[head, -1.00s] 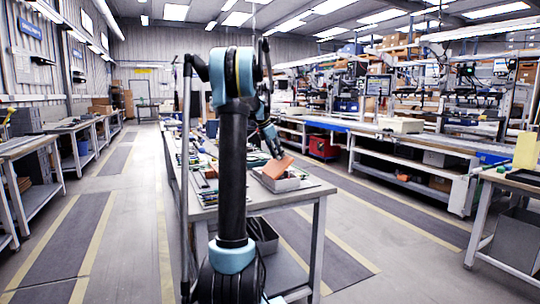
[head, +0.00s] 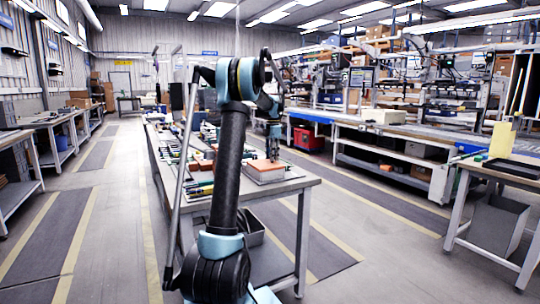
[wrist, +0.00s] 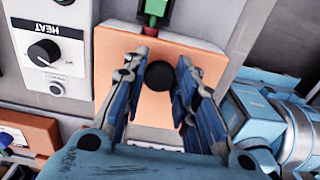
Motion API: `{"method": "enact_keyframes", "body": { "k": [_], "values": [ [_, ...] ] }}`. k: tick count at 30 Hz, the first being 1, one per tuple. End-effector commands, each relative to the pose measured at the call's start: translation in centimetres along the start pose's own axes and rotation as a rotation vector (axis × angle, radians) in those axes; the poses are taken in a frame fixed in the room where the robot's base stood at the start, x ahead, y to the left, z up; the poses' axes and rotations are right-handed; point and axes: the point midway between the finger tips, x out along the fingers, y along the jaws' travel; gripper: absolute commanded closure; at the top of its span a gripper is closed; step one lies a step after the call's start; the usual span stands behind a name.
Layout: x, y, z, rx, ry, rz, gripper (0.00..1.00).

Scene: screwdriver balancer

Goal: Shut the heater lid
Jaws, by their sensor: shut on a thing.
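The heater lid (head: 263,165) is a flat orange plate. In the head view it lies roughly level over the grey heater box (head: 266,178) near the right end of the workbench. In the wrist view the lid (wrist: 122,52) fills the middle, with a round black knob (wrist: 160,75) on it. My gripper (head: 273,156) is directly above the lid, pointing down. In the wrist view the two blue fingers of my gripper (wrist: 158,86) stand on either side of the knob, closed on it. Whether the lid's edges sit fully on the rim is too small to tell.
A white panel with a HEAT dial (wrist: 42,52) is beside the lid. A green and red part (wrist: 156,10) touches or overlaps the lid's top edge in the wrist view. Tools crowd the bench (head: 312,183) to the left. A grey bin (head: 248,224) is below it.

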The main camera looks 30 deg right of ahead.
Motion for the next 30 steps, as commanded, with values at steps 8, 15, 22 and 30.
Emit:
{"method": "enact_keyframes", "body": {
  "k": [8, 15, 22, 30],
  "values": [
    [0.39, 0.18, 0.52, 0.001, -0.008, 0.004, 1.0],
    [0.44, 0.15, 0.57, 0.002, -0.009, 0.004, 1.0],
    [0.39, 0.13, 0.41, 0.001, -0.007, 0.003, 0.53],
    [0.21, 0.09, 0.25, 0.0, -0.005, 0.001, 0.53]
  ]
}}
